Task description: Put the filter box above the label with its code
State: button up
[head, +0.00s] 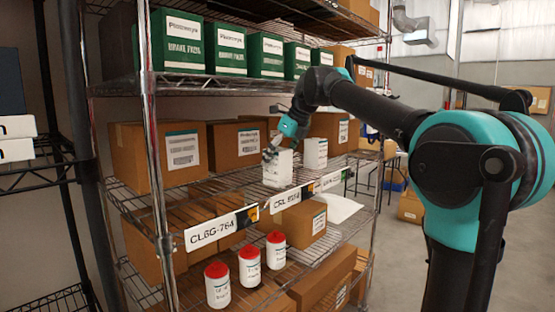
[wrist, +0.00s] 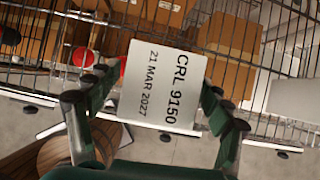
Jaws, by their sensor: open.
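The white filter box (head: 278,170) stands on the middle wire shelf, at the front edge above the left part of the CRL label (head: 290,198). Its top, printed "CRL 9150, 21 MAR 2027", faces the wrist view (wrist: 160,85). My gripper (head: 273,148) is over the box and open. In the wrist view its fingers (wrist: 155,105) are on either side of the box, with a narrow gap visible on the left; on the right I cannot tell if it touches. A second white box (head: 315,153) stands to the right on the same shelf.
The CLBG-764 label (head: 214,230) is to the left and another label (head: 333,181) to the right. Brown cartons (head: 236,145) stand behind the box. Green boxes (head: 217,48) line the shelf above. Red-capped white bottles (head: 249,267) stand below.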

aim_at(284, 150)
jog(key=shift+s+d+r, duration=0.1)
jog(key=shift+d+r, duration=0.1)
jog(key=shift+r, duration=0.35)
jog(key=shift+s+d+r, duration=0.65)
jog(key=shift+d+r, duration=0.2)
jog(key=shift+r, duration=0.1)
jog(key=s+d, duration=0.6)
jog(key=d, duration=0.2)
jog(key=shift+s+d, duration=0.2)
jog(key=shift+d, duration=0.2)
jog(key=shift+f, duration=0.1)
jog(key=s+d+f+n+h, duration=0.1)
jog(key=d+f+n, duration=0.25)
jog(key=f, duration=0.55)
jog(key=s+d+f+n+h, duration=0.1)
jog(key=s+d+f+n, duration=0.1)
jog(key=f+n, duration=0.5)
jog(key=s+d+f+n+h, duration=0.1)
jog(key=d+f+n, duration=0.2)
jog(key=f, duration=0.8)
jog(key=s+d+f+n+h, duration=0.1)
jog(key=s+d+f+n, duration=0.2)
jog(key=s+f+n, duration=0.3)
jog(key=s+d+f+n, duration=0.3)
jog(key=s+f+n, duration=0.2)
jog(key=s+f, duration=0.4)
notch_tip(284, 150, down, 4)
jog(key=shift+s+d+f+n+t+h, duration=0.25)
jog(key=shift+d+n+t+h, duration=0.05)
jog(key=shift+n+h, duration=0.1)
